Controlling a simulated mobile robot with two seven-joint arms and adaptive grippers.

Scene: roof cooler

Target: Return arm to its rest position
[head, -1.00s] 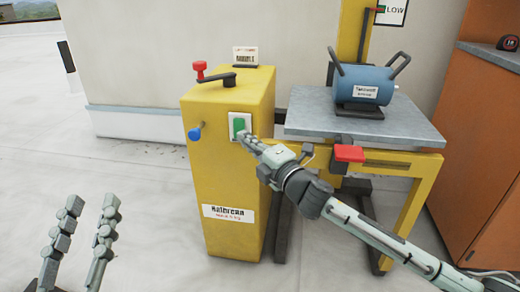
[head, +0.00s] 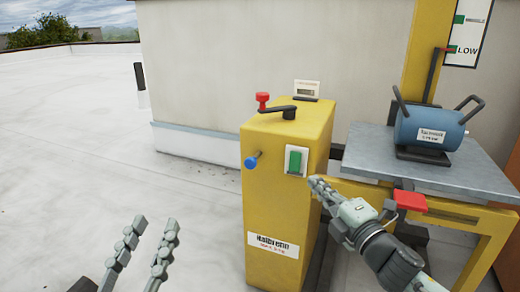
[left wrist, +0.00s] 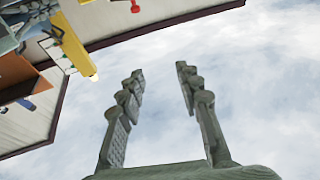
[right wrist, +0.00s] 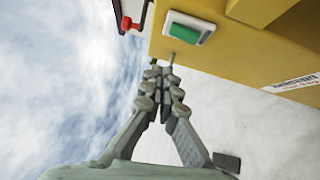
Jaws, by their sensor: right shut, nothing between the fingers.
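My right gripper (head: 318,186) is shut and empty, its fingertips just right of and below the green button (head: 295,161) on the yellow cabinet (head: 287,210). In the right wrist view the closed fingertips (right wrist: 162,66) point toward the button (right wrist: 184,33), with a small gap visible. My left gripper (head: 155,230) is open and empty at the lower left in the head view, over the pale roof floor. In the left wrist view its two fingers (left wrist: 158,80) stand apart against the sky.
The cabinet carries a red-knobbed crank (head: 277,107), a blue knob (head: 251,162) and a small display (head: 306,90). To its right, a blue motor-like unit (head: 430,127) sits on a grey table (head: 370,155) with a red pedal-like part (head: 410,200). Open floor lies left.

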